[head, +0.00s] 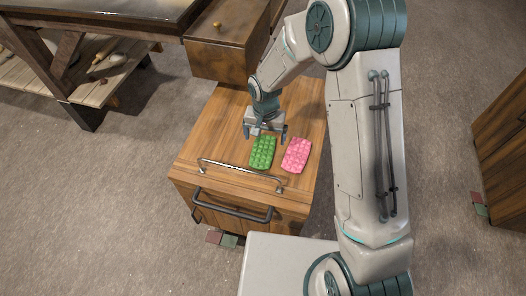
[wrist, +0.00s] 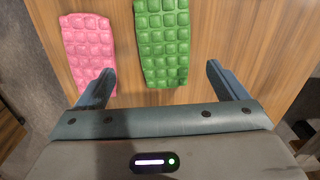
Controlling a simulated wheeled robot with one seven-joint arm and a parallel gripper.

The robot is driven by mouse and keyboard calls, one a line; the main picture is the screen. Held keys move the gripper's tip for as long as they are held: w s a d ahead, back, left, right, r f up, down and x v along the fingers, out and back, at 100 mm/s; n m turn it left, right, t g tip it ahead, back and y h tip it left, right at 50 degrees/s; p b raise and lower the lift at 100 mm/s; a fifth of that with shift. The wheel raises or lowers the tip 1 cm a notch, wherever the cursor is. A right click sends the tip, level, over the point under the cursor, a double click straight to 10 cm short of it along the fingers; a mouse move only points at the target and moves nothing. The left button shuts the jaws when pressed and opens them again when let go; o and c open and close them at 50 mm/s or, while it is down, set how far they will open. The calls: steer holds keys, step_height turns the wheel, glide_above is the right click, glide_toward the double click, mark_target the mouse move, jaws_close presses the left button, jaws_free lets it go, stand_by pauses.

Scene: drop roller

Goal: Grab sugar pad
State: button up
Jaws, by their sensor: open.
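Two quilted pads lie flat on a wooden cabinet top, and I cannot tell from the frames which one is the sugar pad. The green pad (head: 262,152) is on the left in the head view and the pink pad (head: 296,155) is on its right, with a narrow gap between them. My gripper (head: 266,134) is open and empty, just behind the pads' far ends. In the wrist view, the green pad (wrist: 163,40) lies ahead between the fingers of my gripper (wrist: 158,82), and the pink pad (wrist: 89,48) lies ahead of the left finger.
The wooden cabinet (head: 205,135) has a metal rail (head: 240,172) along its front edge and a dark handle (head: 232,207) below. A wooden drawer box (head: 228,45) and a workbench (head: 75,50) stand behind. Another cabinet (head: 505,135) stands far right. Cabinet top left of the green pad is clear.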

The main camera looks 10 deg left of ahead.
mark_target(263, 150)
steer(key=f, duration=0.6)
steer(key=shift+a+f, duration=0.2)
steer(key=shift+a, duration=0.15)
steer(key=c, duration=1.2)
